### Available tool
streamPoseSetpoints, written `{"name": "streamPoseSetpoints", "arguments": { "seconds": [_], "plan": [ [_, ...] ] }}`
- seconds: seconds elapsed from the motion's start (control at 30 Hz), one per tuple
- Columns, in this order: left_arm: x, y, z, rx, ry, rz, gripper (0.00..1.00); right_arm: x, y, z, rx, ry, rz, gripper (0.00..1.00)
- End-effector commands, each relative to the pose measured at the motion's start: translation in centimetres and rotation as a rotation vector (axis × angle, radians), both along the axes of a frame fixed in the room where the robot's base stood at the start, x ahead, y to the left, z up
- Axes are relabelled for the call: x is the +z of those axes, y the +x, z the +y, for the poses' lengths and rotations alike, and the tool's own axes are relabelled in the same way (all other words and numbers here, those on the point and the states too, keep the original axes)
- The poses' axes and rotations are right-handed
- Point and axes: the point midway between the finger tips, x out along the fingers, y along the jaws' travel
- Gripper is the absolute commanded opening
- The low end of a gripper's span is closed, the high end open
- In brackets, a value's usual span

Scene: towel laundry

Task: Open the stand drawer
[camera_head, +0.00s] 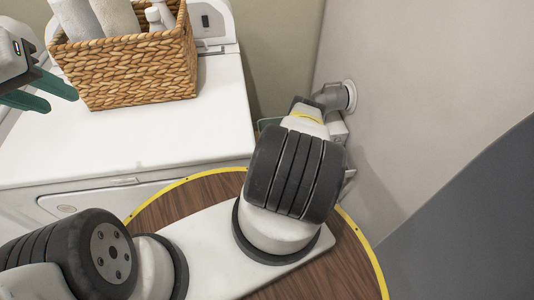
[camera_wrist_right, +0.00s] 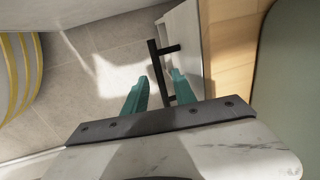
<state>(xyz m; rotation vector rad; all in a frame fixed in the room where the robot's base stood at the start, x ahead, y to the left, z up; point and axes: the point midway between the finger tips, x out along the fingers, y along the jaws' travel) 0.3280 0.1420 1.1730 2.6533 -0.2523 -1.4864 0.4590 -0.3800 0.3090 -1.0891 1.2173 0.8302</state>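The white stand drawer front (camera_wrist_right: 188,45) shows in the right wrist view with a black bar handle (camera_wrist_right: 156,70) on two posts. My right gripper (camera_wrist_right: 159,95) has its teal fingers apart, one on each side of the bar. I cannot tell whether either finger touches it. How far the drawer stands out is unclear. In the head view my right arm hides the right gripper and most of the stand. My left gripper (camera_head: 62,104) is at the far left edge, fingers apart and empty, beside the basket.
A wicker basket (camera_head: 130,65) with towels and bottles stands on a white washing machine (camera_head: 130,125). A grey wall (camera_head: 420,70) rises close to the right of my right arm. Tiled floor (camera_wrist_right: 95,75) shows in the right wrist view, with wood (camera_wrist_right: 228,45) beside the drawer front.

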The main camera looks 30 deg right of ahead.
Motion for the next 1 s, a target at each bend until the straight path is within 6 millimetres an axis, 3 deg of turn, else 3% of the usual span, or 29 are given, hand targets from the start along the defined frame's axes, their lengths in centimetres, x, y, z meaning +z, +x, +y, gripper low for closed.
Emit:
{"name": "streamPoseSetpoints", "arguments": {
  "seconds": [0.23,0.4,1.0],
  "plan": [
    [0.0,0.0,0.0,0.0,0.0,0.0,0.36,-0.01,0.05,-0.02,0.0,0.0,0.0,0.31],
    [0.0,0.0,0.0,0.0,0.0,0.0,0.36,0.0,0.05,-0.02,0.0,0.0,0.0,0.0],
    [0.0,0.0,0.0,0.0,0.0,0.0,0.36,0.01,0.07,-0.01,0.0,0.0,-0.001,0.0]
  ]
}}
